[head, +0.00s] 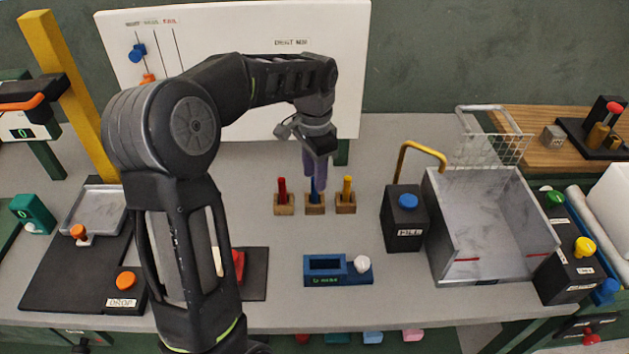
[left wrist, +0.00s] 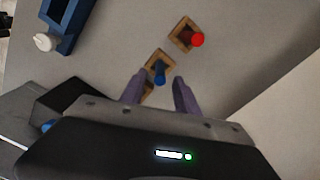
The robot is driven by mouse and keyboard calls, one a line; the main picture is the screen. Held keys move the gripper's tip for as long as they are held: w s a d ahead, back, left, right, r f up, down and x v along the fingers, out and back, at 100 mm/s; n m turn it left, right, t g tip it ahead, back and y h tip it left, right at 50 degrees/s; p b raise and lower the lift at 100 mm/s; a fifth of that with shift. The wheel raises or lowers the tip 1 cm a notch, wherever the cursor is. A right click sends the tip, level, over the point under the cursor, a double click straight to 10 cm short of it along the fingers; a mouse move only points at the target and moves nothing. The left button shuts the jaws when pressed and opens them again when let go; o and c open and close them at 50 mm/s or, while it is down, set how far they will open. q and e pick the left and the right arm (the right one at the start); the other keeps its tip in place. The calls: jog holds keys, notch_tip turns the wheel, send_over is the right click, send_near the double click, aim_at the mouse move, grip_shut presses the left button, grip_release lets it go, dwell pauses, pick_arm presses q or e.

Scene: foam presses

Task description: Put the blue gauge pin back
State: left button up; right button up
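The blue gauge pin (head: 315,188) stands upright in the middle wooden block (head: 314,207), between a block with a red pin (head: 282,188) and one with a yellow pin (head: 347,187). My left gripper (head: 315,176) points down right above the blue pin, and its purple fingers hide part of it. In the left wrist view the blue pin (left wrist: 159,72) shows between the spread fingertips of the gripper (left wrist: 160,80). The gripper is open; I cannot tell whether a finger touches the pin. My right gripper is not in view.
A blue device (head: 325,280) with a rectangular slot and white knob lies in front of the blocks. The black FILL box (head: 404,225) and a grey open bin (head: 490,225) stand to the right. A white board (head: 230,40) stands behind.

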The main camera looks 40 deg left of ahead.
pick_arm(q)
notch_tip(320, 180, up, 9)
jog(key=shift+p, duration=0.45)
dwell(0.6)
